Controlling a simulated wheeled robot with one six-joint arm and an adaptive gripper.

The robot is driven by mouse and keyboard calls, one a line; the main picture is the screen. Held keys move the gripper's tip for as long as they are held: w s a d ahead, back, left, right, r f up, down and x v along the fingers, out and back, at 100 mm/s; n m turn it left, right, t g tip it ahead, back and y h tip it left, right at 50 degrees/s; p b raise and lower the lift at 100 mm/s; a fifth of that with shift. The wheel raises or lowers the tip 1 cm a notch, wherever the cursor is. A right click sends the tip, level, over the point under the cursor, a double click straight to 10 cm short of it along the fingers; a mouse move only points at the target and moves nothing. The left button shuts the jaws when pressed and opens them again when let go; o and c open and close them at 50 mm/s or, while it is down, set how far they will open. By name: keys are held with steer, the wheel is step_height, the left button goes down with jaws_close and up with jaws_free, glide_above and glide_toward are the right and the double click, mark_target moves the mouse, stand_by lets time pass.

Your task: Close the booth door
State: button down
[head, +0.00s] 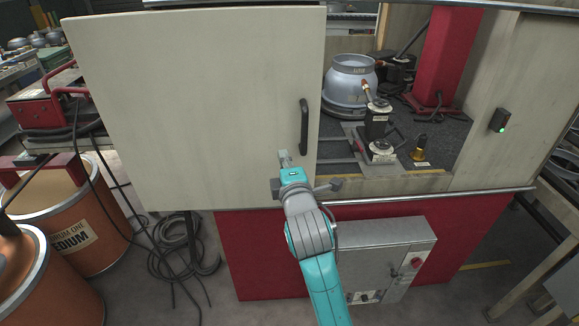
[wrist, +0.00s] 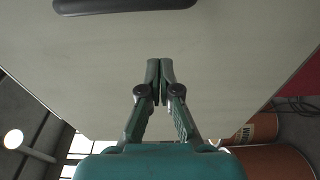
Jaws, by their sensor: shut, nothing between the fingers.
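The booth door (head: 195,105) is a pale flat panel at the left of the booth, reaching left past the red base. The opening to its right shows the booth's inside. Its black vertical handle (head: 304,127) is near the door's right edge. My gripper (head: 284,157) is in front of the door, to the left of and lower than the handle. In the wrist view my gripper (wrist: 160,68) has its fingertips together and empty, pointing at the pale door (wrist: 225,50). The handle (wrist: 125,5) shows at the top edge there, apart from the fingers. Whether the fingertips touch the door is unclear.
Inside the booth are a grey metal cylinder (head: 350,84), a torch fixture (head: 378,128) and a red column (head: 446,55). A grey control box (head: 385,258) projects below the opening. Orange drums (head: 72,222) and coiled cables (head: 180,250) are at the left.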

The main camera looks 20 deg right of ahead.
mark_target(277, 136)
steer(key=x, duration=0.4)
steer(key=shift+w+d, duration=0.1)
steer(key=shift+w, duration=0.15)
steer(key=shift+s+d, duration=0.5)
steer(key=shift+d, duration=0.35)
steer(key=shift+s+d, duration=0.5)
steer(key=shift+d, duration=0.35)
